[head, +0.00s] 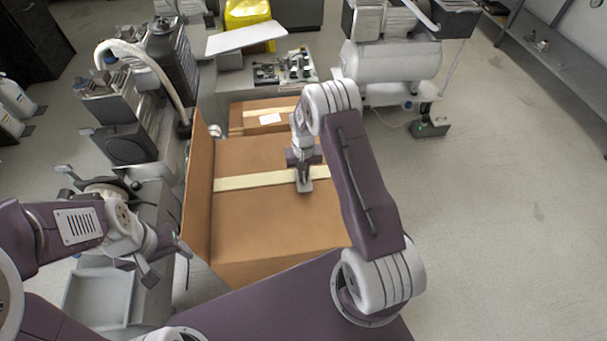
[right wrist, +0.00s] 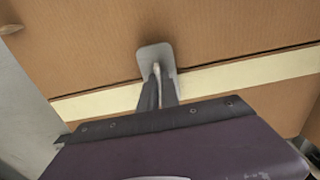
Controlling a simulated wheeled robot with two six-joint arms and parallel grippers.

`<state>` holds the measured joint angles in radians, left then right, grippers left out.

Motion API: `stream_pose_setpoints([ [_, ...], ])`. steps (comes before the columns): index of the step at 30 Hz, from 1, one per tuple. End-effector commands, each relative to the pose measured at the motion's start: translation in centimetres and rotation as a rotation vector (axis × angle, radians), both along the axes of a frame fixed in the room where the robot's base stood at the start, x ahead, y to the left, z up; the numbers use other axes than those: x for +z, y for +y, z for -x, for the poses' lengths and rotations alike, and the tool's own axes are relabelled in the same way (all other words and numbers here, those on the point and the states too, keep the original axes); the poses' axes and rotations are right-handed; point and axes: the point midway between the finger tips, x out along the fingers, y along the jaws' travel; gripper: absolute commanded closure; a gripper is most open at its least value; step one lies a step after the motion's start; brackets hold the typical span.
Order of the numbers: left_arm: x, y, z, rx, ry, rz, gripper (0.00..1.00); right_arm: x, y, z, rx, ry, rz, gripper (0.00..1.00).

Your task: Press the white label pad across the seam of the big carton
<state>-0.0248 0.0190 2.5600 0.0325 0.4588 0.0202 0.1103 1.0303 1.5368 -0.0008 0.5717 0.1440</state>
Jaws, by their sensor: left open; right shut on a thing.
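The big brown carton (head: 262,228) stands in front of me, with a pale tape strip (head: 240,182) across its top. A dark seam line runs along the strip's edge in the right wrist view. My right gripper (head: 304,184) is over the strip, pointing down. In the right wrist view the right gripper (right wrist: 159,88) is shut on the stem of a light grey-white pad (right wrist: 154,56), which lies over bare cardboard and the seam line. I cannot tell whether the pad touches the carton. My left gripper (head: 138,269) is open and empty, left of the carton.
A brown side panel (head: 197,190) rises along the carton's left edge. A smaller taped carton (head: 245,118) with a white label (head: 270,118) stands behind. Machinery (head: 130,105) crowds the left, a compressor tank (head: 390,72) stands at back right. The floor at right is clear.

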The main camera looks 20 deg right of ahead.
Motion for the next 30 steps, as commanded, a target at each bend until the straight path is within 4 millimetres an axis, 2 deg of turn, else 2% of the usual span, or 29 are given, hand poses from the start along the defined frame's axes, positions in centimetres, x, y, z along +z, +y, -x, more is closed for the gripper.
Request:
stream_pose_setpoints([
  [30, -0.7, 0.0, 0.0, 0.0, 0.0, 0.0, 0.38, -1.1, 0.0, 0.0, 0.0, 0.0, 0.0, 1.0],
])
